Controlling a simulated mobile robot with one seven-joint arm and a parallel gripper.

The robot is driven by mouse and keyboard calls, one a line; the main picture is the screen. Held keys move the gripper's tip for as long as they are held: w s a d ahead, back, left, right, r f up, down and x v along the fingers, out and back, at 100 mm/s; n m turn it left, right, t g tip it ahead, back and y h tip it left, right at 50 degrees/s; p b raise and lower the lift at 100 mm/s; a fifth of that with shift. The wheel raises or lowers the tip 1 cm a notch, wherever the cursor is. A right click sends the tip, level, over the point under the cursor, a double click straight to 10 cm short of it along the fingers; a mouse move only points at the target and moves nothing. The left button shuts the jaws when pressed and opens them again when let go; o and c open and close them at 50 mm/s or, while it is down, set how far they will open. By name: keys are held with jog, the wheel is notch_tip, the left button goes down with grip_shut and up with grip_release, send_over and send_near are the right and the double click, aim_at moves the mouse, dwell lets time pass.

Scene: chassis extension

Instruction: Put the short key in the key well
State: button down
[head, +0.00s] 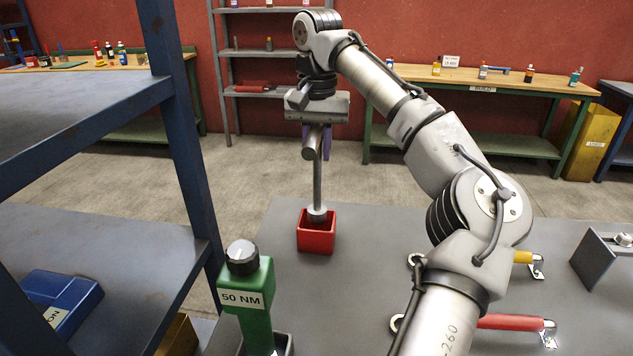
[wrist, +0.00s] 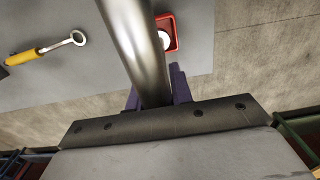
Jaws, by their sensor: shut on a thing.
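A bent grey metal key (head: 317,182) hangs from my gripper (head: 318,138), with its long leg pointing down. Its lower end, with a wider round collar, is at the mouth of a red square key well (head: 317,238) on the grey table. Whether the tip is below the rim or just above it, I cannot tell. My gripper's purple fingers are shut on the key's upper part. In the wrist view the key (wrist: 135,40) runs up from between the fingers (wrist: 157,92), and the red well (wrist: 176,45) shows behind it, with a pale round end inside its outline.
A green tool marked 50 NM (head: 255,300) stands at the table's near left. Yellow-handled (head: 522,257) and red-handled (head: 510,322) tools lie at the right, near a grey bracket (head: 598,262). Blue shelving (head: 185,130) stands at left. The table around the well is clear.

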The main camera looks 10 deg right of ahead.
send_over(317, 209)
jog(key=shift+w+d+f, duration=0.1)
jog(key=shift+w+f, duration=0.15)
jog(key=shift+f, duration=1.3)
jog(key=shift+w+f, duration=0.2)
jog(key=shift+f, duration=1.45)
jog(key=c, duration=1.2)
grip_release()
jog(key=shift+f, duration=0.1)
jog(key=shift+c, duration=0.2)
notch_tip(317, 209, up, 12)
jog(key=shift+r+p, duration=0.15)
jog(key=shift+p, duration=0.4)
